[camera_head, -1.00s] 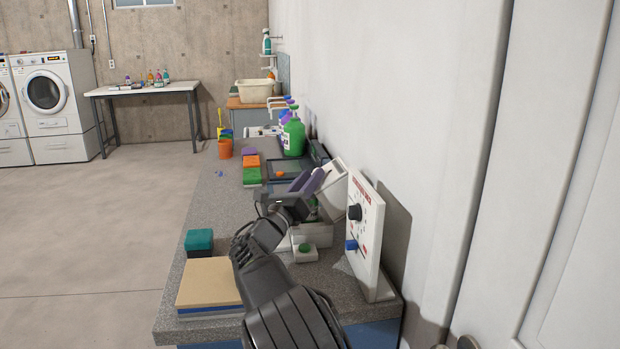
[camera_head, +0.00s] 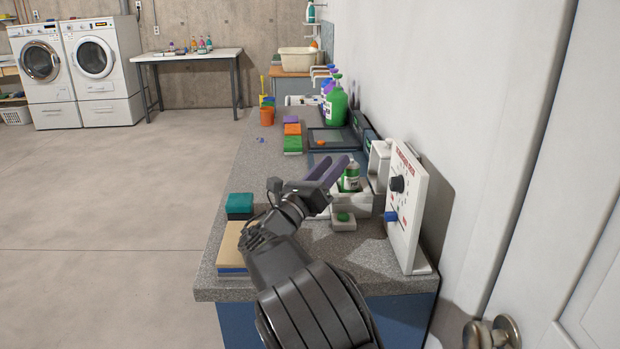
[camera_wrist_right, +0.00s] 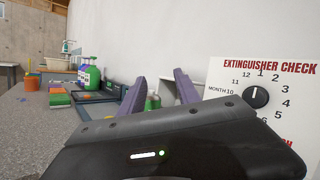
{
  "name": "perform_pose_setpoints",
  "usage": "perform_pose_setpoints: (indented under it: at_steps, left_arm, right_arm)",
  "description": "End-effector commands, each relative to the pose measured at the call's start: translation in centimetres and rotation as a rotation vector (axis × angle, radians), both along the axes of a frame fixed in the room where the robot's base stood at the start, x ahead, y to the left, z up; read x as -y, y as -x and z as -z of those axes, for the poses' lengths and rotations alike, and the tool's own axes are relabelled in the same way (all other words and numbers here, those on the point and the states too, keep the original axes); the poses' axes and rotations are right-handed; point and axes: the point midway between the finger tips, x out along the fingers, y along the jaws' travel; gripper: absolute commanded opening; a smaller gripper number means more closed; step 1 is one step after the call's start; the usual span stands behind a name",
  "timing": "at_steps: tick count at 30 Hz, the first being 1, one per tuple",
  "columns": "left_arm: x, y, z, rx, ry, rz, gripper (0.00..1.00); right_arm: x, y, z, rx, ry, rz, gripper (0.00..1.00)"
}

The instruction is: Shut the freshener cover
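The freshener (camera_head: 350,204) is a white box on the counter, with a green bottle (camera_head: 351,180) showing inside its open front. Its white cover (camera_head: 379,164) stands raised at the back right, partly behind the dial panel. My right gripper (camera_head: 334,163) is just left of the bottle, its two purple fingers apart and empty. In the right wrist view the fingers (camera_wrist_right: 160,88) are spread, with a bit of the green bottle (camera_wrist_right: 153,102) between them; the cover is not clear there. My left gripper is not in view.
An upright white panel with a dial (camera_head: 408,207) stands right of the freshener, near the wall. Sponges (camera_head: 239,206) and a tan-topped stack (camera_head: 232,250) lie left. A green jug (camera_head: 336,107) stands farther back.

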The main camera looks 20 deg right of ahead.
Motion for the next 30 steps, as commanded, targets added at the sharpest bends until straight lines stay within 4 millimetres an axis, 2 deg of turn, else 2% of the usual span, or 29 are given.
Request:
perform_pose_setpoints:
  at_steps: [1,6,12,30]
  left_arm:
    - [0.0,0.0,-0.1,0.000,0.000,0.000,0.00]
    - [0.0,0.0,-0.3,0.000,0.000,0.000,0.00]
    - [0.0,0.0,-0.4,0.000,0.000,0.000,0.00]
    - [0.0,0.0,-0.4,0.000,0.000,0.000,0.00]
  right_arm:
    - [-1.3,0.6,-0.1,-0.001,-0.001,-0.005,0.39]
    - [-4.6,2.5,-0.1,-0.001,0.000,-0.003,0.39]
    - [-6.7,3.8,0.0,-0.001,0.000,0.000,0.39]
    - [-7.0,4.0,0.0,-0.001,0.000,0.000,0.39]
